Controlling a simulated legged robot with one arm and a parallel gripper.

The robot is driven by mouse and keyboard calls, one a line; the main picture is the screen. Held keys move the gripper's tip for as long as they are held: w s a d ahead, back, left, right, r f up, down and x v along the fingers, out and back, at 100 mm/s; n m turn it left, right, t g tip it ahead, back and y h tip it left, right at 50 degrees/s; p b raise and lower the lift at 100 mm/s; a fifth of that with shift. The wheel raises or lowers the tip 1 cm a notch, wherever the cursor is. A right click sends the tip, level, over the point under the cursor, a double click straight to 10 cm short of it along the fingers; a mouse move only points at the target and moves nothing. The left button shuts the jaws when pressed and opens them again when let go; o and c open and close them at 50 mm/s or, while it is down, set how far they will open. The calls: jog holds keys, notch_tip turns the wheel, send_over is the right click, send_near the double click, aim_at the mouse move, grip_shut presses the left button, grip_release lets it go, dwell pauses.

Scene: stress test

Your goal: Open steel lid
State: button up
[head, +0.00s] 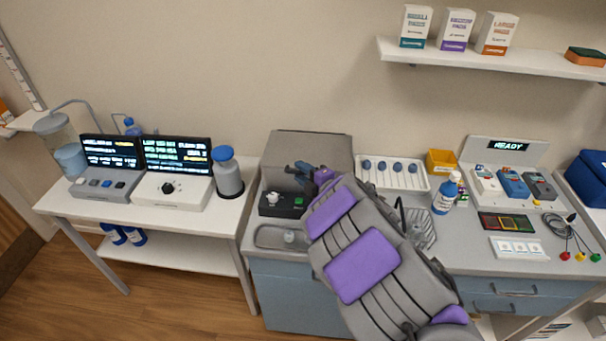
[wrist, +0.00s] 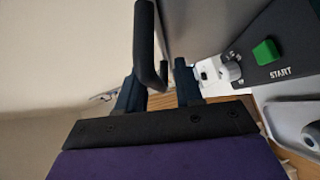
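The steel lid (head: 312,150) is a broad grey panel at the back of the counter, behind a dark control box, in the head view. Part of its grey surface also shows at the top of the wrist view (wrist: 190,28). A dark bent handle (wrist: 146,45) reaches down between my fingers in the wrist view. My gripper (wrist: 158,75) has its two dark blue fingers apart, with a gap between the handle and the right finger. I cannot tell whether the left finger touches the handle. In the head view my gripper (head: 303,172) is in front of the lid, and my arm hides its lower right.
The control box (head: 283,204) has a white knob and a green START button (wrist: 265,51), close right of my fingers in the wrist view. A sink (head: 270,240) lies in front of it.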

jog(key=shift+c, duration=0.3)
grip_shut()
jog(key=shift+f, duration=0.1)
